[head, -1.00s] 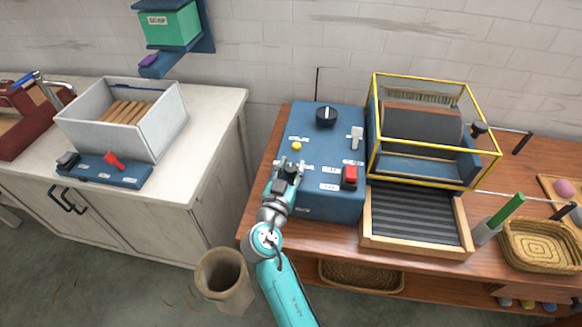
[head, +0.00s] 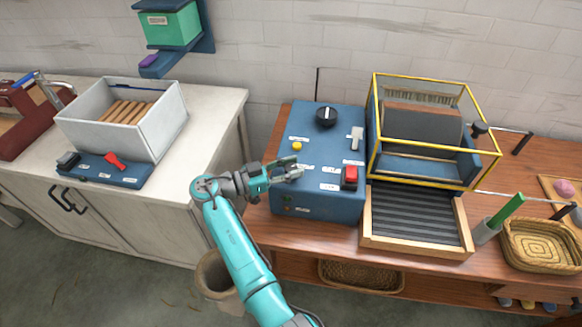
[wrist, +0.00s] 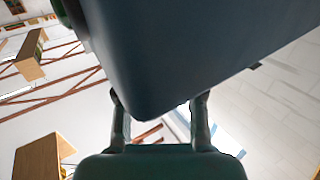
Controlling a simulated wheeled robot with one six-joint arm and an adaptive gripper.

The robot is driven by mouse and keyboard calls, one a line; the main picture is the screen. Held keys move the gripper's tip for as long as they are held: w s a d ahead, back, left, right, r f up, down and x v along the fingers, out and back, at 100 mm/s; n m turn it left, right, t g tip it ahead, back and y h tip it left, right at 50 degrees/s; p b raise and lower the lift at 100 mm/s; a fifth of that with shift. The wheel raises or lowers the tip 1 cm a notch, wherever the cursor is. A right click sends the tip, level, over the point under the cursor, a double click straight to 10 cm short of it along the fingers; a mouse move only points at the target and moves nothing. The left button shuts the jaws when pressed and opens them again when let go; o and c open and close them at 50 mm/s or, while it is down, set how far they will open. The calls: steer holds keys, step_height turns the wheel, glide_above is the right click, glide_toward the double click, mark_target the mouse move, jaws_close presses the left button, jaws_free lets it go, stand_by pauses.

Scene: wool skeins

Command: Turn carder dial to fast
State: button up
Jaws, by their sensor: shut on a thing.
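The blue carder control box (head: 318,205) stands on the wooden bench. A black round dial with a white pointer mark (head: 326,116) is on the back of its top. My gripper (head: 297,170) reaches in from the left over the middle left of the panel, in front of the yellow button (head: 297,146) and clear of that black dial. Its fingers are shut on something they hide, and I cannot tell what. In the wrist view the fingers (wrist: 160,120) stand apart on either side of a large dark blue rounded corner (wrist: 170,75). The small panel labels are unreadable.
A red switch (head: 350,176) and a white lever (head: 357,137) sit on the panel's right. The yellow-framed carder drum (head: 420,128) and ribbed tray (head: 415,218) stand to the right. A bin (head: 214,275) is on the floor below my arm.

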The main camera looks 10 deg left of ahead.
mark_target(291, 168)
steer(key=shift+m+g+h, duration=0.5)
steer(key=shift+m+g, duration=0.3)
steer(key=shift+g, duration=0.3)
steer(key=shift+f+g, duration=0.1)
steer(key=shift+g, duration=0.2)
steer(key=o, duration=1.1)
steer(key=shift+o, duration=0.2)
step_height(291, 168, up, 10)
